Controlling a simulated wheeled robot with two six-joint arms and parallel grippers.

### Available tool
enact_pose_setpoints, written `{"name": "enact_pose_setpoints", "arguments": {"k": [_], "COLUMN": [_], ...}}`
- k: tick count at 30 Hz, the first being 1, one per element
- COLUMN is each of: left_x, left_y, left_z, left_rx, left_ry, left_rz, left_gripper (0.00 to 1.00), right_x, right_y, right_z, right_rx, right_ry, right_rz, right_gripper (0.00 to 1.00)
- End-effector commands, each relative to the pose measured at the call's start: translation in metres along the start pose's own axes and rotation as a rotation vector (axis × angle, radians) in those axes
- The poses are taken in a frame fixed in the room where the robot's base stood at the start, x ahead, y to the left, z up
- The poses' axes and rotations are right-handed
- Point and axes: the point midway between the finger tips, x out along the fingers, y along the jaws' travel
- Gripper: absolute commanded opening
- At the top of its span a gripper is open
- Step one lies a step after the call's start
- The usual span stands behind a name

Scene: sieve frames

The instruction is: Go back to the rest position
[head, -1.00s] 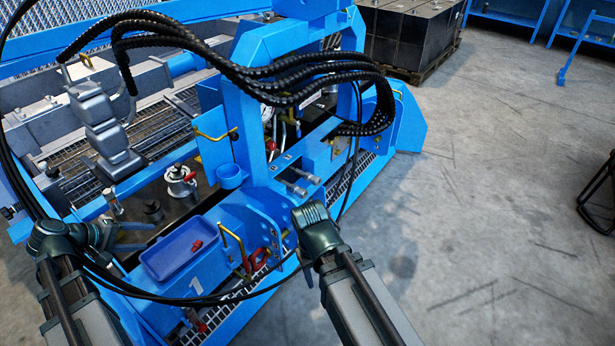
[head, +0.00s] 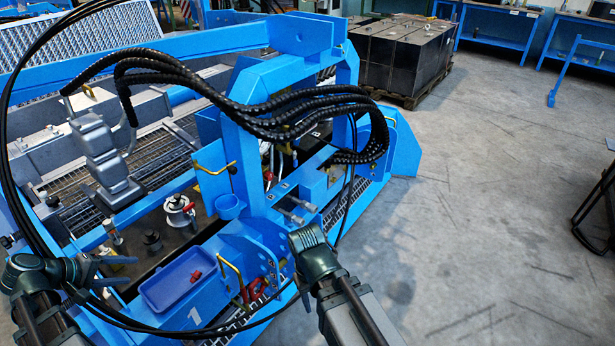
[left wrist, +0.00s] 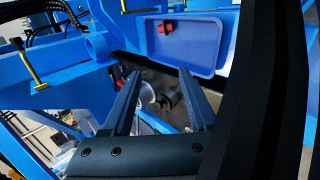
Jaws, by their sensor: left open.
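My left gripper (head: 112,276) is at the lower left of the head view, left of the blue tray (head: 178,278) on the machine's front. In the left wrist view its two dark fingers (left wrist: 160,82) stand apart with nothing held between them. Beyond the fingers is the dark inside of the machine, with a pale round part. The tray (left wrist: 185,45) shows above them with a small red piece (left wrist: 166,27) in it. My right arm comes in from the bottom of the head view; its hand (head: 312,250) is in front of the machine, and its jaws do not show clearly.
The blue machine frame (head: 240,110) fills the left and middle. Black hoses (head: 290,118) arch over it, and a thin cable loops near both arms. Dark crates (head: 405,55) stand on a pallet behind. The concrete floor (head: 470,220) at right is mostly clear.

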Motion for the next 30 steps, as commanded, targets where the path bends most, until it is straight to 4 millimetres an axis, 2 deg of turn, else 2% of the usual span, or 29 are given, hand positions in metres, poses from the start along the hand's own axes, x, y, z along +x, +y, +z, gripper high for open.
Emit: {"name": "enact_pose_setpoints", "arguments": {"k": [4, 8, 12, 18, 23, 30], "left_x": [0.002, 0.013, 0.032, 0.049, 0.049, 0.035], "left_y": [0.007, 0.036, 0.080, 0.132, 0.167, 0.211], "left_z": [0.004, 0.027, 0.073, 0.142, 0.196, 0.269], "left_rx": [0.011, 0.077, 0.207, 0.421, 0.605, 0.891], "left_ry": [-0.011, -0.072, -0.176, -0.305, -0.382, -0.452], "left_rz": [-0.009, -0.068, -0.183, -0.358, -0.490, -0.670], "left_gripper": [0.60, 0.60, 0.60, 0.60, 0.60, 0.60], "right_x": [-0.005, -0.026, -0.059, -0.103, -0.138, -0.187], "right_y": [0.000, 0.003, 0.006, 0.010, 0.013, 0.018], "right_z": [0.000, 0.002, 0.004, 0.006, 0.008, 0.011], "right_rx": [0.000, 0.000, 0.000, 0.000, 0.001, 0.001], "right_ry": [0.000, 0.000, 0.000, 0.000, 0.000, 0.000], "right_rz": [0.000, 0.000, 0.000, 0.000, 0.000, 0.000], "right_gripper": [0.50, 0.50, 0.50, 0.50, 0.50, 0.50]}}
